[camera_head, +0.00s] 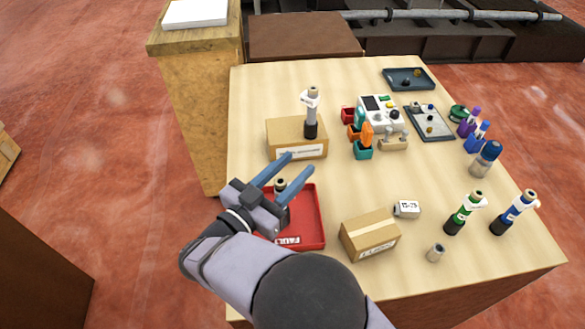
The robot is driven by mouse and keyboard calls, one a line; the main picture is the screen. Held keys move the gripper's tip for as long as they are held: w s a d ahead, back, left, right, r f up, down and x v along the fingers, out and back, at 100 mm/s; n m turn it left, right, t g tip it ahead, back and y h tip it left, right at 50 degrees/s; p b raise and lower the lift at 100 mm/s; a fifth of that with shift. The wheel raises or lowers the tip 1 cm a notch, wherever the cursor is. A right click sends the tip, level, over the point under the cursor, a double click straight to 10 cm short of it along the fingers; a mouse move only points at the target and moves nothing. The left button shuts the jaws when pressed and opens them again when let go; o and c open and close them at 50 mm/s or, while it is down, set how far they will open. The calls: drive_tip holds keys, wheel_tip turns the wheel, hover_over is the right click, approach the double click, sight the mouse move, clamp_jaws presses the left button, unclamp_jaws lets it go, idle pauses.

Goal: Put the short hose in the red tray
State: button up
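The red tray (316,222) lies at the front left of the table, partly hidden by my gripper and arm. My gripper (301,161) is over the tray's left and back part, its two blue fingers apart and pointing up and right. A small pale-topped cylindrical piece (280,185) shows between the fingers; its lower part is hidden, and I cannot tell whether it stands in the tray. I cannot surely pick out the short hose. A short grey cylinder (436,252) stands near the front edge, and a dark green round piece (459,113) lies at the right.
A cardboard box (369,235) stands right of the tray, another (297,137) behind it with a tall tube (311,112) near it. Several tubes stand along the right side. A white device (381,113) and dark trays are at the back. The table's middle has free room.

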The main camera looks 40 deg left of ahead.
drive_tip(key=s+b, duration=0.4)
drive_tip(key=s, duration=0.8)
drive_tip(key=shift+w, duration=0.1)
